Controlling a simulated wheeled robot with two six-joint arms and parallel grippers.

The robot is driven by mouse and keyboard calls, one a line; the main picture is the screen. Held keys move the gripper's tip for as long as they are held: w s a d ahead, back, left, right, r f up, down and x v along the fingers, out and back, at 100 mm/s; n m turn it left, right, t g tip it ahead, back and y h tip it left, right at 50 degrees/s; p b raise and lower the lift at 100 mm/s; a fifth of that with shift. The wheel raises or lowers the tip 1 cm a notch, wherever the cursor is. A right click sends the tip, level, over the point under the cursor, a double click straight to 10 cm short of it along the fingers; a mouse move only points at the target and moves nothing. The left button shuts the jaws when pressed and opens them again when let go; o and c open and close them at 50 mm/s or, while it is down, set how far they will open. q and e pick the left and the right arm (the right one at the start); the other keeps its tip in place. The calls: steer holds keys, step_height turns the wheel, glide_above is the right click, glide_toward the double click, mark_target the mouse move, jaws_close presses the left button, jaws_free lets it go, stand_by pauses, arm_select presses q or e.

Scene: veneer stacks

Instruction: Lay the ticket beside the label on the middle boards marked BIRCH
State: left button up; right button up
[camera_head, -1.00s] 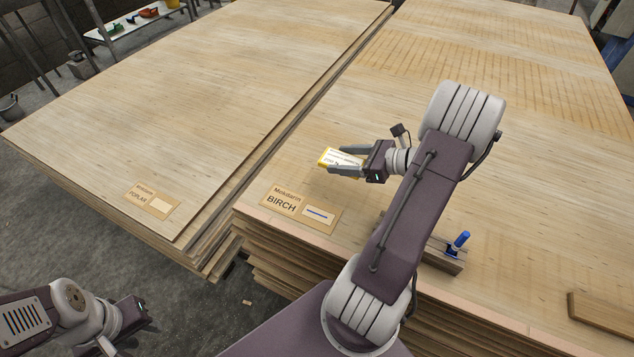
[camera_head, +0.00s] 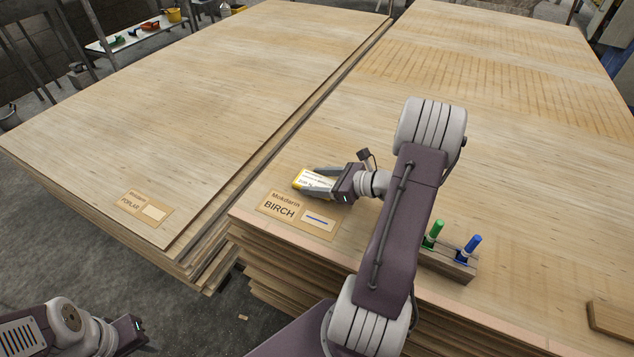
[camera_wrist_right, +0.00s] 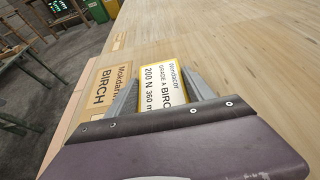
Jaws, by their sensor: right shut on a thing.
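The ticket (camera_head: 314,181), white with a yellow edge and black print, is held between the fingers of my right gripper (camera_head: 318,184). It also shows in the right wrist view (camera_wrist_right: 162,92), with the words GRADE A and BIRC readable. The BIRCH label (camera_head: 282,206) lies at the near left corner of the middle boards (camera_head: 480,140). In the right wrist view the label (camera_wrist_right: 100,90) is just left of the gripper (camera_wrist_right: 160,88). I cannot tell whether the ticket touches the board. My left gripper (camera_head: 132,335) is at the lower left, away from the boards; its fingers are unclear.
A wooden block (camera_head: 448,264) with a green and a blue marker stands right of my arm. The POPLAR boards (camera_head: 180,110) with their label (camera_head: 130,202) are to the left, across a narrow gap. A wooden piece (camera_head: 610,318) lies at the right edge.

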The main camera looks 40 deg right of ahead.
steer(key=shift+f, duration=0.2)
steer(key=o, duration=1.4)
steer(key=shift+r, duration=0.1)
steer(key=shift+d+r, duration=0.1)
steer(key=shift+r, duration=0.15)
steer(key=p+v, duration=0.4)
steer(key=v, duration=0.7)
steer(key=shift+r, duration=0.15)
steer(key=shift+s+d, duration=0.15)
steer(key=shift+s, duration=0.2)
